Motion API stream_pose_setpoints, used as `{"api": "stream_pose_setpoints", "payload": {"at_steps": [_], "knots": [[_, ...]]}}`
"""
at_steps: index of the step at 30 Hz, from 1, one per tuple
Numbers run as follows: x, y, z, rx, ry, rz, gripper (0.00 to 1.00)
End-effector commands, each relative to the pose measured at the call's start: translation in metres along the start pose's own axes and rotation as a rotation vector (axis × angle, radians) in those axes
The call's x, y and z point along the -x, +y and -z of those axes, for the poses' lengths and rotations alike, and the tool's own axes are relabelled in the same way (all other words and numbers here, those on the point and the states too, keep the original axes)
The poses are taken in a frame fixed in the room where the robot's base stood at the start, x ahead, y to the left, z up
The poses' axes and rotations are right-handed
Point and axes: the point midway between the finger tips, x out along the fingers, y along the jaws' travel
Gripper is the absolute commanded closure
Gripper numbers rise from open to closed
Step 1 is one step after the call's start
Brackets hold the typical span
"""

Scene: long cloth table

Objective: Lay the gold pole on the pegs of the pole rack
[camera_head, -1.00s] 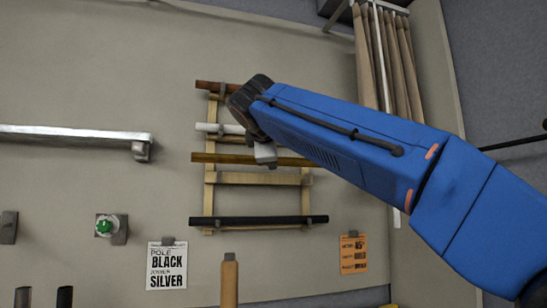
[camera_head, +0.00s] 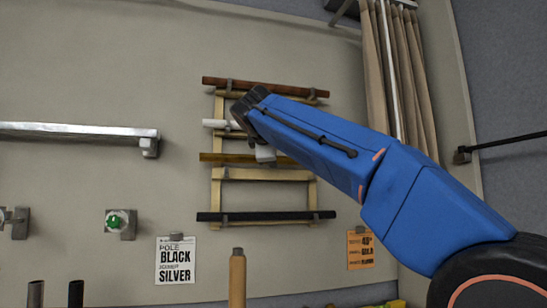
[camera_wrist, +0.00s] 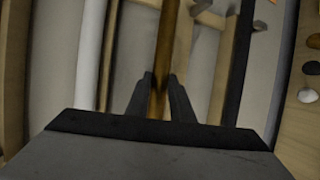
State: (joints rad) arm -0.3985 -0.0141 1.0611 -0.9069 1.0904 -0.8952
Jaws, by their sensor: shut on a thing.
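The gold pole (camera_head: 226,158) lies level across the front of the wooden pole rack (camera_head: 312,190) on the wall, between the white pole above and the black pole below. My gripper (camera_head: 263,153) is at the rack, shut on the gold pole near its middle. In the wrist view the gold pole (camera_wrist: 163,45) runs between my two fingers (camera_wrist: 160,88). My arm hides part of the pole's right side. In the head view the pole is just above a bare rung; I cannot tell whether it touches the pegs there.
A brown pole (camera_head: 265,87) is at the rack's top, a white pole (camera_head: 215,124) below it, and a black pole (camera_head: 265,216) at the bottom. A silver bar (camera_head: 75,132) is left on the wall. A black-and-silver sign (camera_head: 176,261) hangs below. Curtains (camera_head: 400,75) hang right.

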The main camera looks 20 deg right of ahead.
Motion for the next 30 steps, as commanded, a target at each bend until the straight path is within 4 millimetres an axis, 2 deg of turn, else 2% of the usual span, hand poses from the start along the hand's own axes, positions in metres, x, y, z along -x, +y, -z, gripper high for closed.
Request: {"api": "stream_pose_setpoints", "payload": {"at_steps": [15,27,28,30], "knots": [[-0.009,-0.026,0.004,0.000,0.000,0.000,1.00],[-0.010,-0.028,0.004,0.000,0.000,-0.001,1.00],[-0.010,-0.028,0.004,0.000,0.000,-0.001,0.77],[-0.010,-0.028,0.004,0.000,0.000,0.000,0.60]]}}
